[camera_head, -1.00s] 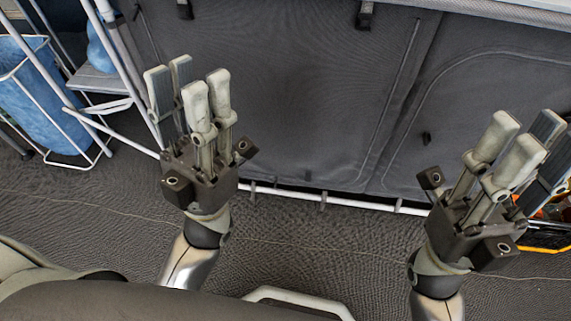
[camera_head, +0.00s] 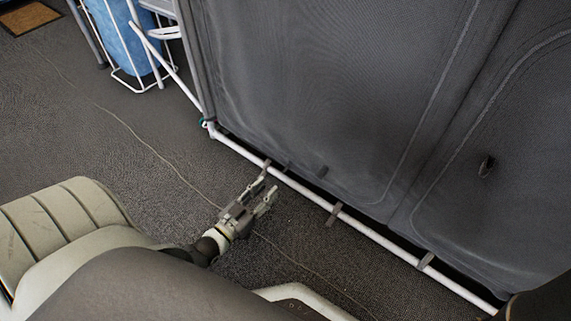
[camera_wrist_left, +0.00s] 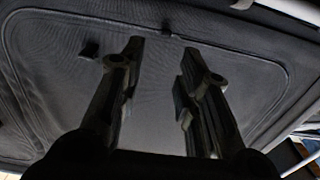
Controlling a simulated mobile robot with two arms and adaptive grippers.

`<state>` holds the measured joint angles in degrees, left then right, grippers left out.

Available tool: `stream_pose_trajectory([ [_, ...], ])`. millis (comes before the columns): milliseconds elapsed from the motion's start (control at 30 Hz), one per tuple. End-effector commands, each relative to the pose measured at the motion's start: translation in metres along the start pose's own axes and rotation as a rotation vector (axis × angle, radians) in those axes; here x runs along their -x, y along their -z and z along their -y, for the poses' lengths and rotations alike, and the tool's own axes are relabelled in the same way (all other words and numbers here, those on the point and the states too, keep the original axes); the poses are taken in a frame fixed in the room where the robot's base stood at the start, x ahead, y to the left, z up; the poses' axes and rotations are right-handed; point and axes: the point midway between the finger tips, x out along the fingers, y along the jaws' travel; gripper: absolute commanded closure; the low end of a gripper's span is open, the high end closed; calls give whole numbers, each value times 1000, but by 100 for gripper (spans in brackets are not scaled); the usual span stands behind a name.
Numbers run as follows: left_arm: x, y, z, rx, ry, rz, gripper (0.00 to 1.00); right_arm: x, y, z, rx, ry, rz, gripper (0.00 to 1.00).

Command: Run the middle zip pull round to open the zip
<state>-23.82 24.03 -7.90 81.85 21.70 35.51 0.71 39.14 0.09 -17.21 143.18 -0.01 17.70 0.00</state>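The front is a dark grey fabric panel (camera_head: 330,80) with stitched zip lines. A small dark pull tab (camera_head: 322,171) hangs near its lower edge. Another dark pull (camera_head: 487,167) sits on the panel to the right; I cannot tell which is the middle one. My left gripper (camera_head: 268,187) is low over the floor, close to the white bottom rail, pointing towards the fabric. In the left wrist view its fingers (camera_wrist_left: 162,60) are apart with nothing between them. There, a tab (camera_wrist_left: 167,27) lies on the zip line beyond the fingertips, and another dark tab (camera_wrist_left: 89,50) to the left. My right gripper is not in view.
A white frame with a blue container (camera_head: 122,35) stands at the upper left.

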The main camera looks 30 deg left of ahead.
Motion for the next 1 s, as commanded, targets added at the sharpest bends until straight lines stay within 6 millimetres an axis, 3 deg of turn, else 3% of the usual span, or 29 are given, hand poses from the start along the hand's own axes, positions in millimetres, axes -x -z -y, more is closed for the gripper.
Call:
stream_pose_trajectory([
  [167,-5,-13,8,-4,11,19,69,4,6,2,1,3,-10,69],
  [700,-90,-14,7,-4,9,16,69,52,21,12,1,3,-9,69],
  [1000,-105,-12,7,-3,9,18,69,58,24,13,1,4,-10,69],
])
